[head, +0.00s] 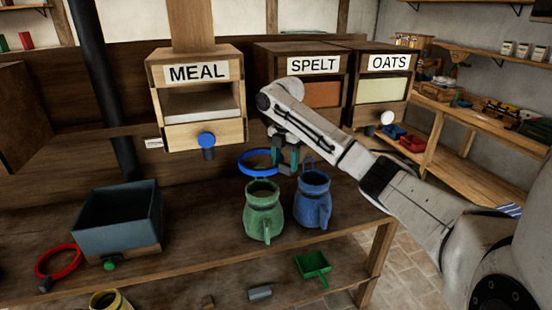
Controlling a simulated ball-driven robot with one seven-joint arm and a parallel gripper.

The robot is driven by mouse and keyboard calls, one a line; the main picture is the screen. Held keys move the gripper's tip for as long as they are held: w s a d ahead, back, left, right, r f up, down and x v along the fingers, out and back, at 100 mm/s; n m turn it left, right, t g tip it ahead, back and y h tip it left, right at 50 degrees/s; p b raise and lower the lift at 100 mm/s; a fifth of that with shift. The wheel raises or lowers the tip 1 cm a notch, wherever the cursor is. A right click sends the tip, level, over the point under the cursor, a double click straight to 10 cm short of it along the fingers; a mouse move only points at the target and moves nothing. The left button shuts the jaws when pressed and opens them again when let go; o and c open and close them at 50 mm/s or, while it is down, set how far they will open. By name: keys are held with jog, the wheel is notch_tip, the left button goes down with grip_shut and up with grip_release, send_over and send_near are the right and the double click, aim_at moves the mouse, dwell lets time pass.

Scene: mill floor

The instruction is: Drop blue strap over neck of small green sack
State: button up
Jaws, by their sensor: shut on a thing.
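The blue strap (258,175) is a ring with a small dark tag at its right end. My gripper (286,160) is shut on its right side and holds it roughly level in the air. The small green sack (263,216) stands upright on the bench, with a narrowed neck, an open mouth and a handle-like loop in front. In the head view the strap shows just above the sack's mouth, apart from it and not around the neck. How far it is in depth I cannot tell. The fingertips are partly hidden by the strap's tag.
A blue sack (312,205) stands close to the right of the green one, below my arm. A dark blue bin (117,222) and a red strap (42,272) are at left. The MEAL box (160,93) hangs behind. A green scoop (313,266) lies on the shelf below.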

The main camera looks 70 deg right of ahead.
jog(key=shift+f+b, duration=1.6)
jog(key=shift+f, duration=0.3)
jog(key=shift+r+p, duration=0.1)
jog(key=shift+p, duration=0.5)
dwell(0.6)
